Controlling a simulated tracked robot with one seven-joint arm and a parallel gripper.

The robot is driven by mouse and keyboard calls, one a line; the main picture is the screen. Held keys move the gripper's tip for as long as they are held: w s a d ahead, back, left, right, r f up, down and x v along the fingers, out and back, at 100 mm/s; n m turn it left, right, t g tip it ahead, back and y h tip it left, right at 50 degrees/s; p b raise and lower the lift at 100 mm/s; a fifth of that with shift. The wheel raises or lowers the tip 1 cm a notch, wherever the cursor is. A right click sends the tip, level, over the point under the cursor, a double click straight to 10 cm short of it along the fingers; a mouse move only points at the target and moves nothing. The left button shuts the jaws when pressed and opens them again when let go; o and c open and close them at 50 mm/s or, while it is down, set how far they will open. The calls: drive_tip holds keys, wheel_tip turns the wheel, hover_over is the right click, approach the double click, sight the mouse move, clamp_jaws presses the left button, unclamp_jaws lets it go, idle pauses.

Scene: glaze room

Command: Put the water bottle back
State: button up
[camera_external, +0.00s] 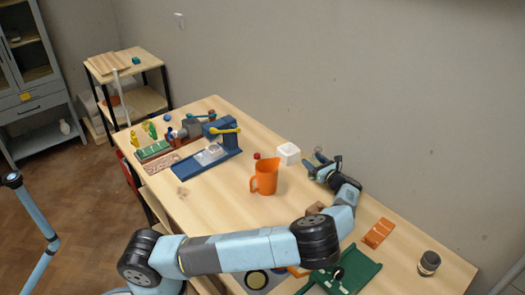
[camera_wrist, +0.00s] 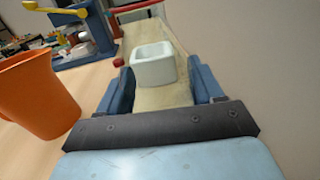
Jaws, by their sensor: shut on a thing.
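My gripper (camera_external: 314,163) is over the right side of the wooden table near the wall, to the right of a white open box. In the wrist view my gripper (camera_wrist: 162,85) has its two blue fingers apart, with a pale surface between them. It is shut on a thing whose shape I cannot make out. The white box (camera_external: 288,153) sits just beyond the fingertips; it also shows between the fingers in the wrist view (camera_wrist: 153,66). I cannot pick out the water bottle for certain in either view.
An orange jug (camera_external: 265,178) stands left of my gripper, close in the wrist view (camera_wrist: 38,95). A small red object (camera_external: 256,156) lies behind it. A blue tool (camera_external: 208,152) is farther left. A dark jar (camera_external: 428,263), an orange block (camera_external: 378,233) and a green tray (camera_external: 358,270) are at right.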

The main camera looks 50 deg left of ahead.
drive_tip(key=o, duration=1.2)
drive_tip(key=shift+d, duration=0.1)
drive_tip(key=d, duration=0.4)
drive_tip(key=s+d, duration=0.1)
drive_tip(key=d, duration=0.6)
drive_tip(key=shift+s+d, duration=0.3)
drive_tip(key=shift+d, duration=0.05)
